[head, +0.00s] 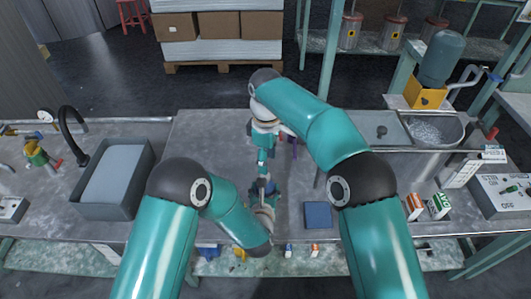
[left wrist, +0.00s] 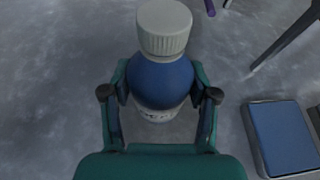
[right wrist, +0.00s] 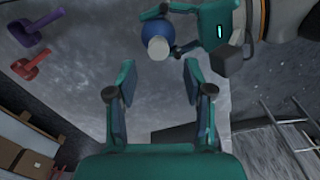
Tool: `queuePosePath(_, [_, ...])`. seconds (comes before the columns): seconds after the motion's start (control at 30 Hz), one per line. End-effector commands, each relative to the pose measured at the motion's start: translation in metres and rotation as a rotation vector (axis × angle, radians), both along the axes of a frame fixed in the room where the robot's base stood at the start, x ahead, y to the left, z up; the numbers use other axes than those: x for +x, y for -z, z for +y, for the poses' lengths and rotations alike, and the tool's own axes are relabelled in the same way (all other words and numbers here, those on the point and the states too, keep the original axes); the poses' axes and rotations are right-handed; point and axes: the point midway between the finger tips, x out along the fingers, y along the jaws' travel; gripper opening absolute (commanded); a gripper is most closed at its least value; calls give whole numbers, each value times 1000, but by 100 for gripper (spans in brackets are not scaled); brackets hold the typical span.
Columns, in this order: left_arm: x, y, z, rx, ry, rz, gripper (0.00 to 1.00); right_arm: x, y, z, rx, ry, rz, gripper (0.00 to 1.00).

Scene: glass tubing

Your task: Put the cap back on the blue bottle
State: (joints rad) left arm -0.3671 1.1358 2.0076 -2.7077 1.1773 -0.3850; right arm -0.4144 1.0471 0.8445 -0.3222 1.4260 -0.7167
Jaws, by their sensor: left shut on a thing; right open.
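The blue bottle (left wrist: 160,82) stands between the fingers of my left gripper (left wrist: 160,92), which is shut on its body. The white ribbed cap (left wrist: 164,28) sits on top of the bottle and looks straight; whether it is tightened cannot be told. In the right wrist view the white cap (right wrist: 158,47) and blue bottle (right wrist: 155,26) show beyond my right gripper (right wrist: 156,78). That gripper is open and empty, with its fingers apart from the cap. In the head view my right gripper (head: 262,155) is just behind the left one, and the arms partly hide the bottle.
A blue-topped pad (head: 318,215) lies right of the bottle. Red (right wrist: 30,67) and purple (right wrist: 42,26) handled pieces lie on the bench behind.

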Motion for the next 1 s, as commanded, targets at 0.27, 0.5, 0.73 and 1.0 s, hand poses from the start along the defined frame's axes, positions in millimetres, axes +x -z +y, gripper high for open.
queuePosePath(0.27, [0,0,0,0,0,-1,0,1,-6,1,12,-529,0,52])
queuePosePath(0.5, [0,0,0,0,0,-1,0,2,-11,1,17,-751,-4,52])
queuePosePath(0.73, [0,0,0,0,0,-1,0,3,-15,4,18,-756,-16,52])
queuePosePath(1.0, [0,0,0,0,0,-1,0,3,-12,4,17,-755,-15,52])
